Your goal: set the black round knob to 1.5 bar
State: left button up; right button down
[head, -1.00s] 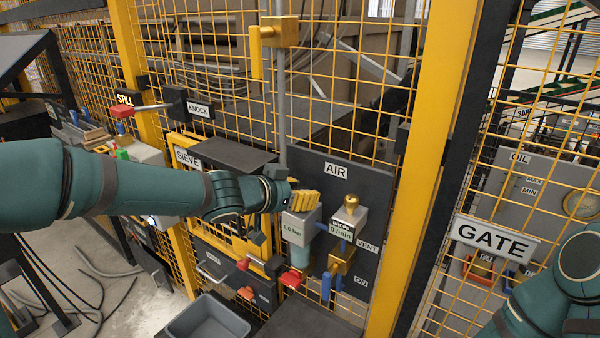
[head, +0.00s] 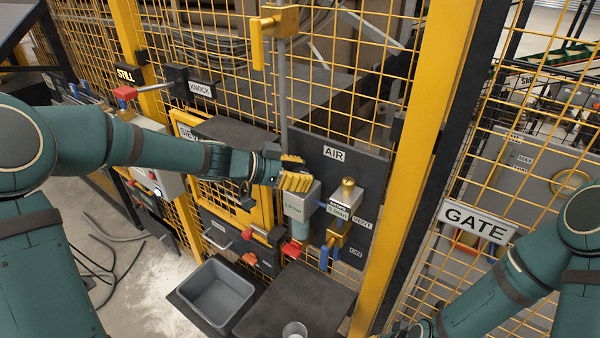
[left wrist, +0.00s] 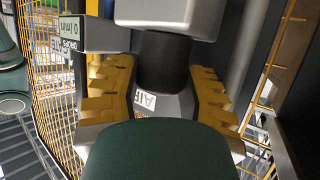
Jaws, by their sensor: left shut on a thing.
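The black round knob (left wrist: 163,65) sits between the yellow fingers of my left gripper (left wrist: 160,88) in the left wrist view, with a finger against each side. In the head view, my left gripper (head: 294,180) hides the knob at the top of the grey regulator box (head: 299,205). The box's small display appears to read 1.0 bar, but its digits are blurred. My right arm (head: 530,265) comes in at the lower right and runs to the bottom edge. Its gripper is not clearly visible.
The regulator is on the dark AIR panel (head: 368,180). A red handle (head: 291,248) and blue handles (head: 324,258) are below. A grey bin (head: 216,295) and dark table (head: 297,308) lie lower; yellow fence posts flank the panel.

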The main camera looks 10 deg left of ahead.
pick_arm(q)
jog(key=shift+m+g+h, duration=0.4)
jog(key=shift+m+g, duration=0.1)
jog(key=shift+g, duration=0.1)
jog(key=o, duration=1.2)
